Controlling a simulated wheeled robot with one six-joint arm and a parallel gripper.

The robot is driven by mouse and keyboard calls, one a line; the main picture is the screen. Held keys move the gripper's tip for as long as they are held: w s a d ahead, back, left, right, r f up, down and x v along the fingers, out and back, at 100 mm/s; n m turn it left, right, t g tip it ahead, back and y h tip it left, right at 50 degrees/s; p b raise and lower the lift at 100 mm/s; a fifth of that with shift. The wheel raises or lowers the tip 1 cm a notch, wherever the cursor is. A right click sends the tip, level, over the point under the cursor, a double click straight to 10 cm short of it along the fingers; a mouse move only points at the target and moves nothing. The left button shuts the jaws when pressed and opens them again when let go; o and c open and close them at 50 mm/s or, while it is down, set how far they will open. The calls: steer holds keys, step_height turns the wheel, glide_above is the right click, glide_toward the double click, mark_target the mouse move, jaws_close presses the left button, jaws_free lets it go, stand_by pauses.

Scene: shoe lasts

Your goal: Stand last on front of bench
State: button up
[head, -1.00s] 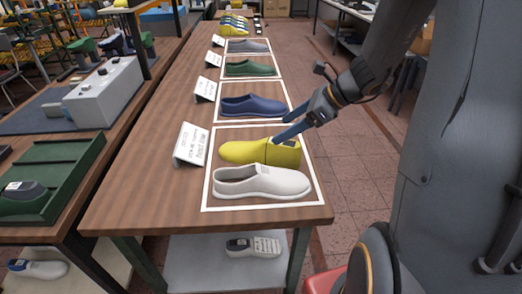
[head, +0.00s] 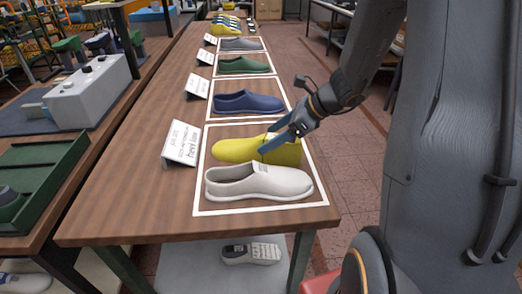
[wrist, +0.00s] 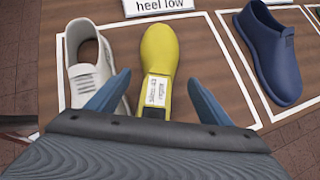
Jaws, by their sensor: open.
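The yellow last (head: 232,149) lies in the nearest white-outlined square on the bench (head: 130,199), behind the white shoe (head: 258,183). My gripper (head: 272,145) is open at the last's right-hand end, with blue fingers. In the wrist view the yellow last (wrist: 158,52) sits between the two spread fingers (wrist: 155,92), its labelled end nearest the gripper. A gap shows on each side of it, and the left finger overlaps the white shoe (wrist: 88,62) in the picture. The end of the last closest to my gripper is partly hidden.
A blue shoe (head: 247,102) and a green shoe (head: 244,65) stand in squares farther along, with a grey one (head: 242,44) beyond. A "heel low" card (head: 182,143) stands left of the nearest square. A white-soled shoe (head: 250,253) lies on the lower shelf.

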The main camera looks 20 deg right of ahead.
mark_target(261, 142)
steer(key=shift+p+x, duration=0.5)
steer(key=shift+x, duration=1.85)
steer(key=shift+s, duration=0.1)
steer(key=c, duration=1.5)
jaws_close()
steer(key=shift+r, duration=0.1)
